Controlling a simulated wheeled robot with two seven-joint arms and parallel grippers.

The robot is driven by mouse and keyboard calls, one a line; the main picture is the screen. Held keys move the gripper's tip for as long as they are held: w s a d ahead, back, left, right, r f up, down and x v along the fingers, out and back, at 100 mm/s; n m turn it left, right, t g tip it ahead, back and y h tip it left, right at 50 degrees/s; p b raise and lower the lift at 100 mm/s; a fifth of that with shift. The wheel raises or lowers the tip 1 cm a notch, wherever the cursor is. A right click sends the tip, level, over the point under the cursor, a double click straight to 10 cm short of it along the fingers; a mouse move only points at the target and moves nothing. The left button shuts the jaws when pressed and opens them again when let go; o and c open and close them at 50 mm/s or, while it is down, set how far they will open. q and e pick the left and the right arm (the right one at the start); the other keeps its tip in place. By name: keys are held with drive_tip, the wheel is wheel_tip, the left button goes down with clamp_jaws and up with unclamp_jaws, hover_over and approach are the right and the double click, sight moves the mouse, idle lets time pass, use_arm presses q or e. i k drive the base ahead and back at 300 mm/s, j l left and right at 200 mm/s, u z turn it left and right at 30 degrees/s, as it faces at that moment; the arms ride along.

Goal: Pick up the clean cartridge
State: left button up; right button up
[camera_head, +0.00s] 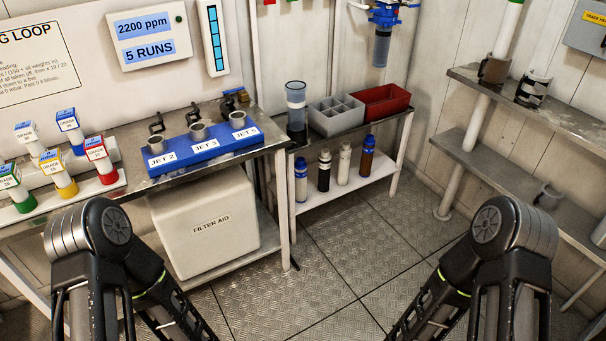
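No object is labelled as the clean cartridge, and I cannot tell for sure which one it is. A clear upright cylinder with a dark lower part (296,104) stands at the left end of the middle bench. My two arms show in the lower left and lower right, but neither gripper is in view.
A grey divided box (337,116) and a red bin (381,102) stand on the middle bench, with several bottles below. The left bench holds a blue jet rack (205,148) and grade boxes. A filter aid box (207,225) sits underneath. The central floor (345,245) is clear.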

sight(300, 169)
drive_tip(key=i+l, duration=0.45)
drive_tip(key=i+l+u, duration=0.1)
drive_tip(key=i+l, duration=0.35)
drive_tip(key=i+l+u, duration=0.1)
drive_tip(key=i+l, duration=0.7)
drive_tip(key=l, duration=0.25)
drive_tip(key=i+l+u, duration=0.1)
drive_tip(key=i+l, duration=0.3)
drive_tip(key=l, duration=0.15)
drive_tip(key=i+l, duration=0.4)
drive_tip(key=l, duration=0.15)
drive_tip(key=j+u, duration=0.05)
